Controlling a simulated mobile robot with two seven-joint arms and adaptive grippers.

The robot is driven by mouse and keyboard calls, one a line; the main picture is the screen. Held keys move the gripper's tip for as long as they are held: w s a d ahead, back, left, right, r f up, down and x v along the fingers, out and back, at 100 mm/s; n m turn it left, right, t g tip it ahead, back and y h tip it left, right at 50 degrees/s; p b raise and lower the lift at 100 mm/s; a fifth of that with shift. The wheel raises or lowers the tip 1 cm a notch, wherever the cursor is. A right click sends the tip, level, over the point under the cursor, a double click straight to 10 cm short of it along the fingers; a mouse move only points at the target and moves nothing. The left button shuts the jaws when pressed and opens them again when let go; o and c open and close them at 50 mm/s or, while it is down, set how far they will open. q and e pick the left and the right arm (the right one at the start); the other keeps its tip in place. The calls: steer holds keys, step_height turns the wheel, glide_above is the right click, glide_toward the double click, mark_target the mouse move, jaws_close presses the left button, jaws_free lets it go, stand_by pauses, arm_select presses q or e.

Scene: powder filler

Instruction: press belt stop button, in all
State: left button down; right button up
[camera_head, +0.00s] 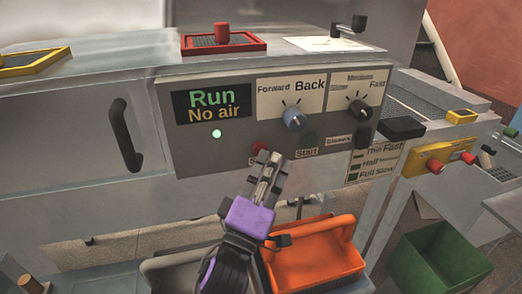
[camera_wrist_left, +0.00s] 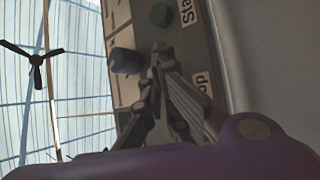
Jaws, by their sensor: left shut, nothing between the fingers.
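The control panel (camera_head: 225,155) is on the front of a grey machine. Its red stop button (camera_head: 260,147) is low on the panel, partly hidden behind my left gripper (camera_head: 269,158). That gripper is shut and empty, its fingertips pointing up at the panel right by the button. I cannot tell whether they touch it. In the left wrist view the closed fingertips (camera_wrist_left: 162,62) cover the button, and a label ending in "op" (camera_wrist_left: 202,82) shows beside them. The dark green start button (camera_head: 308,139) is just right of the gripper. My right gripper is not in view.
The panel display (camera_head: 215,107) reads "Run, No air". A blue knob (camera_head: 294,119) and a black knob (camera_head: 360,109) stick out above the buttons. A black door handle (camera_head: 125,135) is at left. An orange bin (camera_head: 345,264) and a green bin (camera_head: 440,262) stand below.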

arm_select(q)
steer(key=shift+w, duration=0.2)
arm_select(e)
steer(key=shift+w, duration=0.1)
arm_select(q)
steer(key=shift+s, duration=0.1)
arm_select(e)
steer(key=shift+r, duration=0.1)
arm_select(q)
steer(key=shift+s+d, duration=0.2)
steer(key=shift+s, duration=0.6)
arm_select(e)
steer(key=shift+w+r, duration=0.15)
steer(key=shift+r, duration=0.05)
arm_select(q)
steer(key=s, duration=0.1)
steer(key=s+d, duration=0.1)
steer(key=s, duration=0.2)
steer(key=shift+s+d+p, duration=0.3)
steer(key=shift+s+p, duration=0.1)
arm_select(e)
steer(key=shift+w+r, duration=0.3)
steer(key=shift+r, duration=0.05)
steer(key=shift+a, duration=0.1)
